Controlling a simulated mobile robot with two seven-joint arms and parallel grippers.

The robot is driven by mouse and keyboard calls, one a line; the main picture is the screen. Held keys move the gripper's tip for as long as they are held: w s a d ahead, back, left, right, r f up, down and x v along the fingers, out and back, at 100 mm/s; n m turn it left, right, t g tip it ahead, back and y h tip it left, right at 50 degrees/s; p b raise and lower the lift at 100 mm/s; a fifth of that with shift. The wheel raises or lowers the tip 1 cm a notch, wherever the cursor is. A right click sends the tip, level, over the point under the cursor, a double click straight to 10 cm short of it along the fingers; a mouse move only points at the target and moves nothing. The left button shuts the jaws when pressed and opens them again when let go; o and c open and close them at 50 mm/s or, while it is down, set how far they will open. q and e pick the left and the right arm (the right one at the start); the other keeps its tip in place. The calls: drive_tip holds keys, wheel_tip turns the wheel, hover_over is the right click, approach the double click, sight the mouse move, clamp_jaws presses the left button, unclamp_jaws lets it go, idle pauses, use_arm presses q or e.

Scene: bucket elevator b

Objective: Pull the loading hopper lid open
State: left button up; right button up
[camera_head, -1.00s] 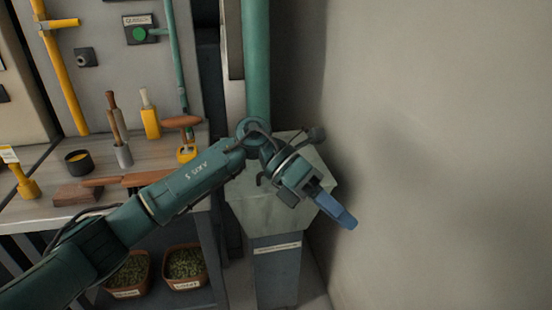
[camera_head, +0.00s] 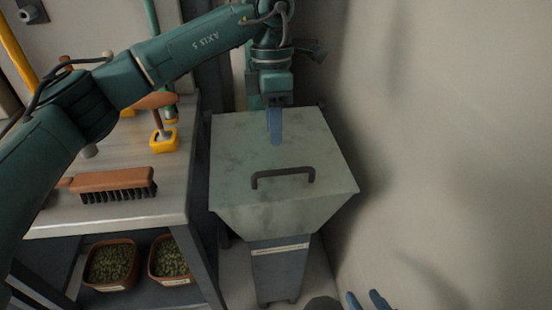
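The loading hopper (camera_head: 285,219) stands on a grey pedestal against the wall. Its pale grey-green lid (camera_head: 235,165) lies flat and closed on top. A dark bar handle (camera_head: 283,173) runs across the front half of the lid. My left gripper (camera_head: 276,140) points down over the rear half of the lid, behind the handle and apart from it. Its blue fingers overlap in this view, so their gap is hidden. My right gripper (camera_head: 366,300) shows only at the bottom edge, in front of and below the hopper. Its two blue fingertips are apart with nothing seen between them.
A workbench (camera_head: 150,212) stands close to the left of the hopper, with a brush (camera_head: 112,182) and a yellow-based tool (camera_head: 164,140) on it. Planters (camera_head: 110,264) sit on its lower shelf. A bare wall (camera_head: 450,150) bounds the right side.

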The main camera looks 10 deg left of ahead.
sight(276, 171)
use_arm(q)
drive_tip(key=f, duration=0.2)
drive_tip(key=s+f, duration=0.1)
drive_tip(key=f, duration=0.5)
drive_tip(key=shift+s+d, duration=0.2)
drive_tip(key=shift+d, duration=0.05)
clamp_jaws()
